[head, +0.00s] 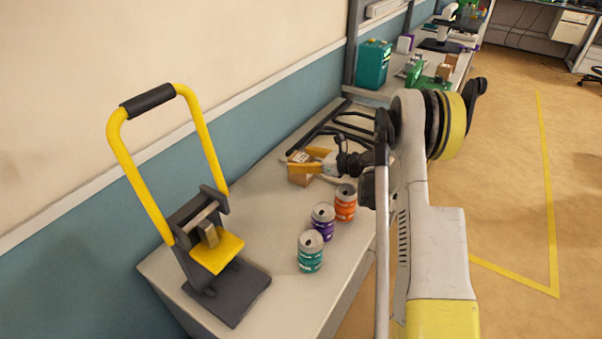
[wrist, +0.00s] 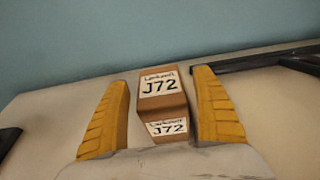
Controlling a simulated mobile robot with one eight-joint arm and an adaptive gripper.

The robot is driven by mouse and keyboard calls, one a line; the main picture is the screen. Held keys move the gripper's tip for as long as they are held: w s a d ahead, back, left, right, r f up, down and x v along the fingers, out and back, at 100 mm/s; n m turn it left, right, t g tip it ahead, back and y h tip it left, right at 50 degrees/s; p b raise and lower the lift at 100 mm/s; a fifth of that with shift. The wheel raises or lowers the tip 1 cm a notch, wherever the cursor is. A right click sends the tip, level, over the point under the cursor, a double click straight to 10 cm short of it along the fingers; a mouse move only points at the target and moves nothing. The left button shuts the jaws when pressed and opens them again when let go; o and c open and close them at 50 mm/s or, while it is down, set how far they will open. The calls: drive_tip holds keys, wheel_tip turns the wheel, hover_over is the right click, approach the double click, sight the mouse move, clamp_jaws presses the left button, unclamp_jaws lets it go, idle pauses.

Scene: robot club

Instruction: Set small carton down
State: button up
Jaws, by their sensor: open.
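The small carton (head: 298,176) is a brown box standing on the table toward the wall side. In the wrist view the carton (wrist: 163,107) shows two white labels reading J72, one on each visible face. My gripper (head: 308,160) has yellow fingers and is at the carton. In the wrist view my gripper (wrist: 165,110) is open, with one finger on each side of the carton and a visible gap on both sides. The carton appears to rest on the table; its base is partly hidden by the gripper.
Teal (head: 310,252), purple (head: 322,218) and orange (head: 345,203) cans stand in a row near the table's (head: 262,240) front edge. A yellow-handled press (head: 215,250) stands at the left. A black frame (head: 345,125) lies behind the carton. Bare table lies between press and carton.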

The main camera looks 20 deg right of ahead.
drive_tip(key=shift+r, duration=0.1)
drive_tip(key=c, duration=1.4)
drive_tip(key=shift+r, duration=0.15)
drive_tip(key=shift+c, duration=0.2)
drive_tip(key=shift+r+p, duration=0.3)
drive_tip(key=r, duration=0.1)
drive_tip(key=r+p, duration=0.2)
drive_tip(key=r, duration=0.1)
drive_tip(key=shift+w+d, duration=0.1)
drive_tip(key=shift+d, duration=0.25)
drive_tip(key=w+d+r+p, duration=0.35)
drive_tip(key=d+r, duration=0.25)
drive_tip(key=d, duration=0.4)
drive_tip(key=s+a+r+m+h, duration=0.1)
drive_tip(key=s+a+r, duration=0.25)
drive_tip(key=a, duration=0.55)
drive_tip(key=s+a+r+m+t+h, duration=0.1)
drive_tip(key=s+a+r, duration=0.2)
drive_tip(key=s+a, duration=0.5)
drive_tip(key=s+a+r+m+h, duration=0.1)
drive_tip(key=s+a+r, duration=0.3)
drive_tip(key=s+a, duration=0.4)
drive_tip(key=shift+s+a+r+t+h, duration=0.3)
drive_tip(key=shift+s+t+h, duration=0.15)
drive_tip(key=shift+s, duration=0.65)
